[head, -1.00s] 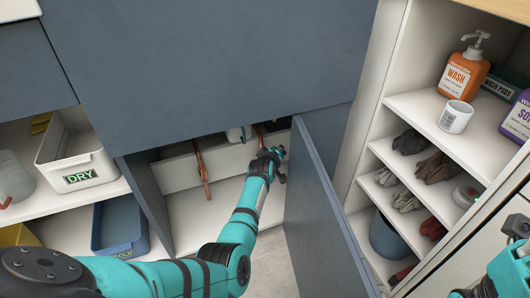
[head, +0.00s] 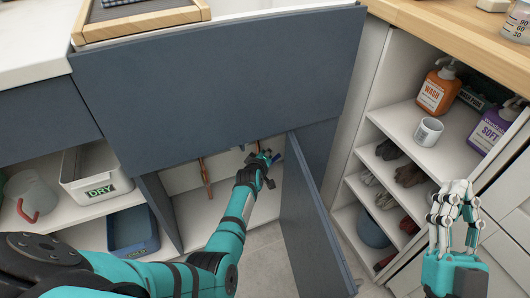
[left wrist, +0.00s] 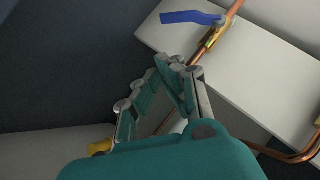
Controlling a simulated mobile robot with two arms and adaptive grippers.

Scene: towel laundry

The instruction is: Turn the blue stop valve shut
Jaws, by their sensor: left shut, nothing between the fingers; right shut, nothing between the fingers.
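The blue stop valve's lever (left wrist: 190,17) shows in the left wrist view, joined to a brass body (left wrist: 213,38) on a copper pipe. The lever points left, across the pipe at a slant. In the head view the blue lever (head: 276,157) shows small beside my left gripper (head: 264,158), inside the open cabinet. My left gripper (left wrist: 170,68) is shut and empty, with its fingertips below the lever and apart from it in the left wrist view. My right gripper (head: 461,186) is shut and empty, raised in front of the right shelves.
The open cabinet door (head: 311,210) stands right of my left arm. The blue-grey panel (head: 220,85) overhangs the cabinet. Another copper pipe (head: 204,172) is to the left. Shelves (head: 390,125) with bottles and gloves stand at right; a DRY bin (head: 88,183) is at left.

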